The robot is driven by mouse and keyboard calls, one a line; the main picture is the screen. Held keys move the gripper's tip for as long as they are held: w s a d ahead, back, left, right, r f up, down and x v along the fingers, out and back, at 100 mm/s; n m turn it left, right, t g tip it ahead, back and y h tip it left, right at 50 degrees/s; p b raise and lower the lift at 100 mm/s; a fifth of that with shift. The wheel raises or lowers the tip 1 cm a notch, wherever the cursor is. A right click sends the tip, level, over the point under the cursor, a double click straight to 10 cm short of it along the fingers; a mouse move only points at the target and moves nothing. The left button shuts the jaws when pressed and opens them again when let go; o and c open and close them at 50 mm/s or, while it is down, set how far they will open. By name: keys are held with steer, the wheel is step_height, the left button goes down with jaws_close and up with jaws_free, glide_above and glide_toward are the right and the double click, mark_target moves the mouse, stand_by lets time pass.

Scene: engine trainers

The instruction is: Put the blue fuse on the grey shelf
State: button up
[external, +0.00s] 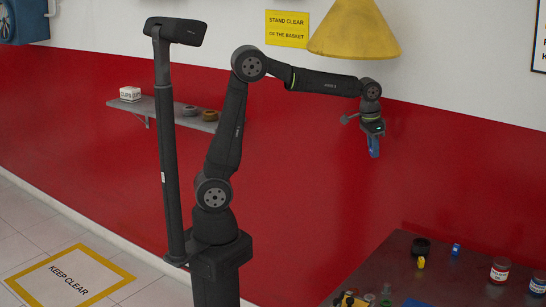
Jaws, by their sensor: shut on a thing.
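My gripper (374,146) hangs pointing down in front of the red wall, above and to the left of the table. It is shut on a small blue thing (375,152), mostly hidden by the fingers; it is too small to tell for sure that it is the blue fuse. Another small blue thing (455,249) lies on the table. The grey shelf (150,106) is fixed to the wall at the left, well away from my gripper and partly behind a dark post. A white lettered box and two ring-shaped things are on it.
The dark table (388,262) at the lower right holds a yellow piece (421,262), a black round thing (421,246), two jars (499,270) and several small items. A yellow lamp shade (355,32) hangs above my gripper. The shelf has bare room between the box (130,94) and the rings (209,115).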

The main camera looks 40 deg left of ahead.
steer(key=shift+w+a+r, duration=0.1)
steer(key=shift+a+r, duration=0.05)
steer(key=s+d+f+m, duration=0.4)
steer(key=s+d+f, duration=0.3)
steer(key=s+f, duration=0.2)
steer(key=s+d+f+m+g, duration=0.1)
steer(key=s+d+f+m, duration=0.4)
steer(key=s, duration=0.8)
steer(key=d+f, duration=0.3)
steer(key=f, duration=0.1)
steer(key=shift+s+d+h, duration=0.15)
steer(key=shift+s+h, duration=0.05)
steer(key=shift+h, duration=0.1)
glide_above(392, 255)
steer(key=f, duration=0.7)
steer(key=shift+a, duration=0.3)
steer(key=shift+f, duration=1.75)
steer(key=shift+f, duration=0.1)
